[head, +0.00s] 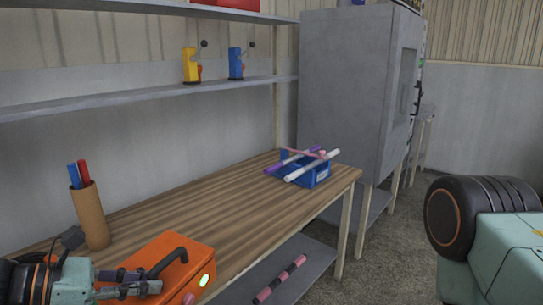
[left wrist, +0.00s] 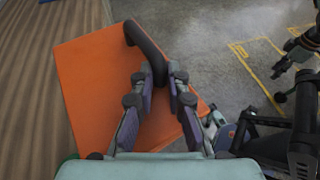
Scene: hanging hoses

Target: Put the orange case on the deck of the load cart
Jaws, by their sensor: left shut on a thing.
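The orange case (head: 178,254) with a black handle and a round, pale green-lit spot is at the near edge of the wooden bench. My left gripper (head: 146,288) is at its handle. In the left wrist view the two fingers (left wrist: 165,85) are closed on the black handle, above the orange top (left wrist: 90,80). There the case overlaps the bench edge and the floor; I cannot tell whether it still touches the bench. The load cart is not identifiable in either view. My right arm shows at the right of the head view, its gripper out of frame.
The wooden bench (head: 190,203) bears a brown cup with blue and red pens (head: 90,213) and a blue holder (head: 307,172) with rods across it. A striped rod (head: 281,279) lies on the lower shelf. A grey cabinet (head: 345,85) stands behind. Yellow lines (left wrist: 262,62) mark the floor.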

